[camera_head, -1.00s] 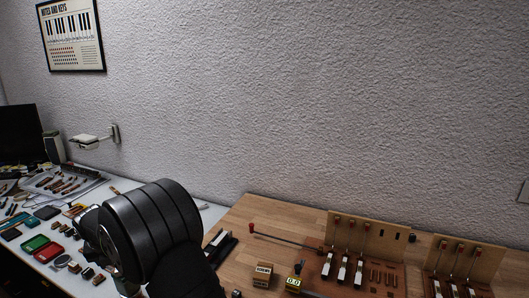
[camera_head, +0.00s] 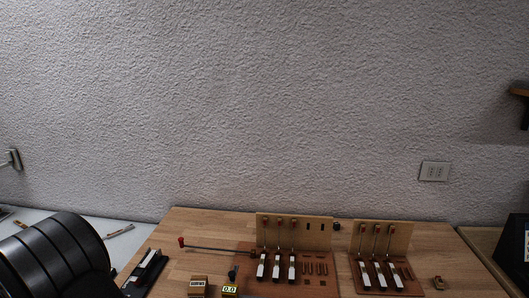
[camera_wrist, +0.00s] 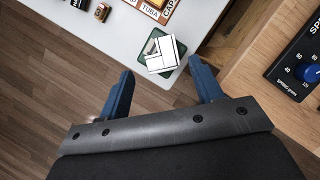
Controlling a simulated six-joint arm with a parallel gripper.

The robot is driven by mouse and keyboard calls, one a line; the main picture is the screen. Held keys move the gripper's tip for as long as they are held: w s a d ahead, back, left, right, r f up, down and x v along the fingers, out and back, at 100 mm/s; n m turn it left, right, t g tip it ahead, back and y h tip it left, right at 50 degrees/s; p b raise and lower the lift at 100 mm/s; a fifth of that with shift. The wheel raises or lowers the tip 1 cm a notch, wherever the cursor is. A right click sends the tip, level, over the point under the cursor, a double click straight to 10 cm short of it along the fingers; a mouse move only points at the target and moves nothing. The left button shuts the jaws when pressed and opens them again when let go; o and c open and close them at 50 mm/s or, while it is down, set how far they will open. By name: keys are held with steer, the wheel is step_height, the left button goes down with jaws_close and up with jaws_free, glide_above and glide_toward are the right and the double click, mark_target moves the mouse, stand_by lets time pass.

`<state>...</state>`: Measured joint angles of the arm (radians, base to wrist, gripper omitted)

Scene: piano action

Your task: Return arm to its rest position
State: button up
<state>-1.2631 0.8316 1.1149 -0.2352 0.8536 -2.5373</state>
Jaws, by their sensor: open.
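My gripper (camera_wrist: 163,78) shows in the wrist view with its two blue fingers spread apart. Nothing is between them. They hang over the dark plank floor by the edge of a white table (camera_wrist: 215,12). The gripper is out of sight in the head view, where only a dark, rounded part of my arm (camera_head: 58,262) shows at the lower left.
A white piece on a green square (camera_wrist: 162,52) lies near the white table's edge. A black box with a blue knob (camera_wrist: 309,73) sits on the wooden bench at right. Two piano action models (camera_head: 292,250) (camera_head: 383,258) stand on the bench by the wall.

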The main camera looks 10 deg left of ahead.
steer(key=shift+f, duration=0.45)
step_height(320, 180, down, 3)
steer(key=shift+r, duration=0.15)
steer(key=v, duration=1.1)
steer(key=x, duration=1.1)
steer(key=shift+f, duration=0.45)
step_height(320, 180, up, 5)
steer(key=shift+f, duration=0.2)
steer(key=w+d+r, duration=0.8)
steer(key=d+r, duration=0.2)
steer(key=r, duration=0.2)
steer(key=w+d+m+t+h, duration=0.1)
steer(key=w+d+m, duration=0.8)
steer(key=w+d, duration=2.2)
steer(key=shift+w+r+h, duration=0.3)
steer(key=shift+w+h, duration=0.4)
steer(key=shift+h, duration=0.4)
